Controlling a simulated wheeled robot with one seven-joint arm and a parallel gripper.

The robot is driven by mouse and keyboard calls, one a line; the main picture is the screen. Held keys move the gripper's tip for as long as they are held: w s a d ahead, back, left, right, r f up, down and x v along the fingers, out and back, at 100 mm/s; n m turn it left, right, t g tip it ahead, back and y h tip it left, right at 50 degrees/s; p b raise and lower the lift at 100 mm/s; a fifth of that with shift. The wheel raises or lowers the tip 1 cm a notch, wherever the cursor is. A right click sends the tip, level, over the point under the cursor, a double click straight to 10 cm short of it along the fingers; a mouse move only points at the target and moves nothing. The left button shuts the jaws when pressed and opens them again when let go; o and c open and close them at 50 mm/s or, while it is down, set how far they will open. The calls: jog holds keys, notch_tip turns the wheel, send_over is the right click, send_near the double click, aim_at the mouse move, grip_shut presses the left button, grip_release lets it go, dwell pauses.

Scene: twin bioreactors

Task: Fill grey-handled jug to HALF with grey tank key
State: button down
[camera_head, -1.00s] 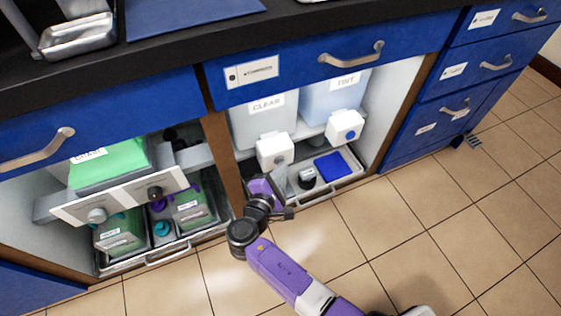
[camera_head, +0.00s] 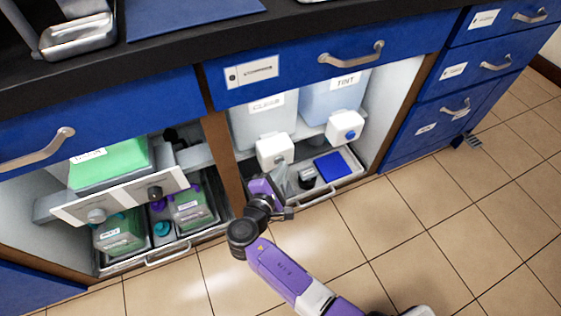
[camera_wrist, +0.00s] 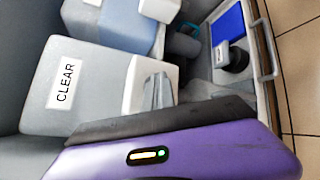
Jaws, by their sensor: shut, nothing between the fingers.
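The CLEAR tank (camera_head: 250,125) stands in the right bay, with a white tap block (camera_head: 272,150) and a grey key (camera_head: 277,160) on its front. In the wrist view, the CLEAR tank (camera_wrist: 60,85) fills the left side. A translucent piece (camera_head: 281,180) hangs below the tap block; I cannot tell if it is a jug. My gripper (camera_head: 265,188) is low in front of the CLEAR tank, shut and empty.
The TINT tank (camera_head: 333,97) with a blue key (camera_head: 349,134) stands to the right. A tray (camera_head: 349,174) below holds a blue pad (camera_head: 332,166) and a dark-topped item (camera_head: 306,177). The left bay has a white knob panel (camera_head: 120,200). The floor at right is clear.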

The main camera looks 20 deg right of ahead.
jog(key=shift+s, duration=0.1)
jog(key=shift+s+p, duration=0.55)
jog(key=shift+s, duration=0.3)
jog(key=shift+s+p, duration=1.3)
jog(key=shift+s, duration=1.2)
